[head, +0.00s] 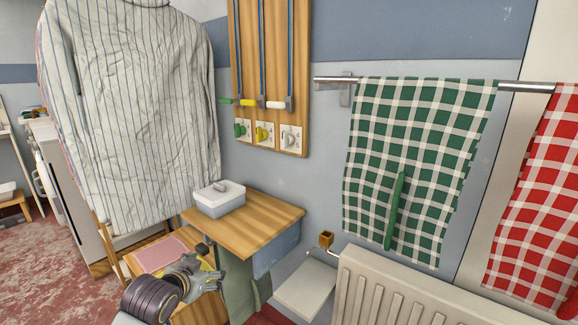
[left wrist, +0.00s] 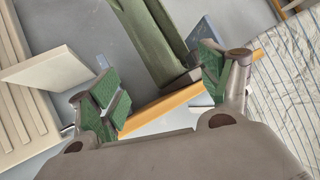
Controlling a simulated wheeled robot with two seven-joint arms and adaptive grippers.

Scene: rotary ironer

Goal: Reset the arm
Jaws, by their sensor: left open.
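My left arm comes in at the bottom left of the head view, with a dark ribbed joint behind a grey hand. My left gripper (head: 208,267) is in front of the small wooden table, low beside its left edge. In the left wrist view the left gripper (left wrist: 160,88) has its two green-padded fingers spread wide apart. I see nothing held between them. A wooden edge (left wrist: 160,108) and a green support (left wrist: 152,45) show beyond the fingers; I cannot tell how near they are. My right gripper is not in view.
The small wooden table (head: 262,222) carries a white lidded box (head: 219,199). A striped shirt (head: 130,110) hangs at left. A wall board (head: 270,60) bears levers and knobs. A green checked towel (head: 415,150) hangs above a radiator (head: 400,285). A pale panel (head: 305,288) is low beside it.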

